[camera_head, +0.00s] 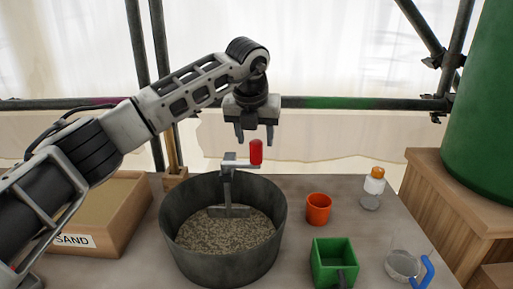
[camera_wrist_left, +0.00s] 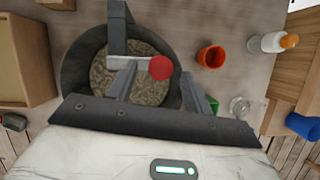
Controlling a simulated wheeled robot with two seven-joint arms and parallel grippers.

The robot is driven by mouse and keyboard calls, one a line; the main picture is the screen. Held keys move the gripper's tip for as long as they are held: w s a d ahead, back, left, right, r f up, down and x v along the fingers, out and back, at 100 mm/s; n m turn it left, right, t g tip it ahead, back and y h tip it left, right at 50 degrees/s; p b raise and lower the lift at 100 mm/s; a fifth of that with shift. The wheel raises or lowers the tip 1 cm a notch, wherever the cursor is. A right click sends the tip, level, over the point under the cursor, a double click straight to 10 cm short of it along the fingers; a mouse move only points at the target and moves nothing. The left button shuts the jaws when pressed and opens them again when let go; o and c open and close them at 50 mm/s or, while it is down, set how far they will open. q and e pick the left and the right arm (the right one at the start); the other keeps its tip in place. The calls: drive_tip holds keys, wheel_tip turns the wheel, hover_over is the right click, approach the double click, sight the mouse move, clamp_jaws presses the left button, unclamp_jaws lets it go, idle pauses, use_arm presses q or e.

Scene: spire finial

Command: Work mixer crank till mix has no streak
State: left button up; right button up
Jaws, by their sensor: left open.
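The mixer is a dark round tub (camera_head: 172,225) on the table, holding a speckled grey-brown mix (camera_head: 225,236). A paddle on an upright shaft stands in the mix. The crank arm (camera_head: 236,163) on top reaches right and carries an upright red handle (camera_head: 256,151). My left gripper (camera_head: 255,138) is open and empty, pointing down just above the red handle. In the left wrist view the handle (camera_wrist_left: 161,67) shows between the fingers (camera_wrist_left: 160,85), apart from both. I cannot tell whether the mix has streaks. My right gripper is out of view.
A box labelled SAND (camera_head: 105,205) stands left of the tub. An orange cup (camera_head: 318,209), a green square container (camera_head: 333,262), a bottle with an orange cap (camera_head: 372,190) and a clear jug with a blue handle (camera_head: 421,272) stand to its right. Scaffold bars run behind.

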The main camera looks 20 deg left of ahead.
use_arm(q)
drive_tip(key=x, duration=0.5)
clamp_jaws()
